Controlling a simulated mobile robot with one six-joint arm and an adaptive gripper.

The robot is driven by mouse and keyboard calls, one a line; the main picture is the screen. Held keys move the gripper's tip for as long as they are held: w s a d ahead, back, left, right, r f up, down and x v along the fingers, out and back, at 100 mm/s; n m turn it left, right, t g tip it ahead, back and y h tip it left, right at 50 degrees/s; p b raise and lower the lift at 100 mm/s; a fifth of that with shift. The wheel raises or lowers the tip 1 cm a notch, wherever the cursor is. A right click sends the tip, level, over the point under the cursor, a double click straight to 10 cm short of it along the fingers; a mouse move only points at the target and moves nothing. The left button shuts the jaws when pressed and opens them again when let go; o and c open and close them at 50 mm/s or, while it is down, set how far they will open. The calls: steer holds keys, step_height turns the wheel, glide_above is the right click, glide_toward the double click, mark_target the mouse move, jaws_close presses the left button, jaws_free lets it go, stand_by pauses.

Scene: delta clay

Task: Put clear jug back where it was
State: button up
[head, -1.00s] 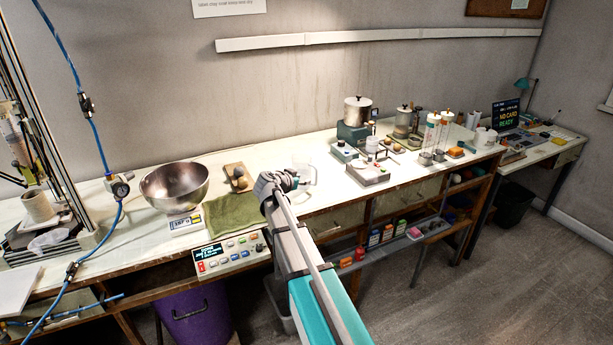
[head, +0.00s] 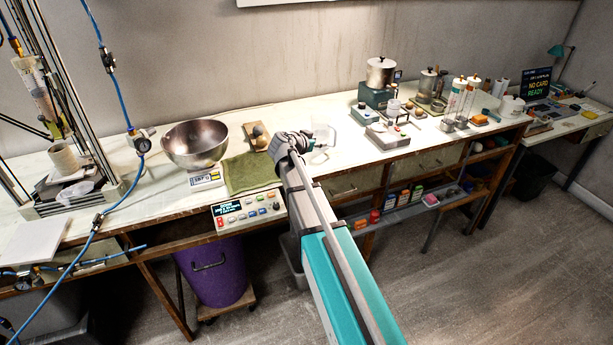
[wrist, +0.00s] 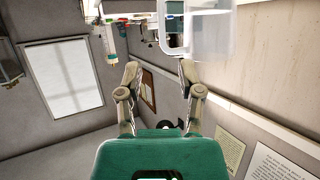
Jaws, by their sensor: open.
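The clear jug (head: 323,134) stands on the pale bench top, just beyond and right of my gripper (head: 301,142) in the head view. The jug is see-through and faint there, and my gripper partly overlaps it. In the wrist view the jug (wrist: 196,42) shows at the top, right of centre, with its pale walls and rim. My gripper (wrist: 159,70) is open there, its two fingers apart with nothing between them. The jug lies beyond the fingertips, towards the right finger. Whether a finger touches it I cannot tell.
A steel bowl (head: 195,144) on a scale, a green cloth (head: 250,172) and a wooden block (head: 254,137) lie left of my gripper. A small device (head: 387,136) and several vessels stand to the right. A control box (head: 247,212) sits at the bench's front edge.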

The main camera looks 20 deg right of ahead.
steer(key=s+a+f+n+g+y, duration=0.2)
steer(key=s+a, duration=0.4)
steer(key=s, duration=0.3)
steer(key=s+a+f+n+g+y, duration=0.2)
steer(key=s+a+f+n+y, duration=0.3)
steer(key=s, duration=0.5)
steer(key=s+a+f+n+g+y, duration=0.3)
steer(key=s+a, duration=0.4)
steer(key=s, duration=0.3)
steer(key=shift+a+f+n+y, duration=0.25)
steer(key=shift+f+n+y, duration=0.45)
steer(key=shift+n, duration=0.3)
steer(key=shift+r+p, duration=0.5)
steer(key=shift+r, duration=0.05)
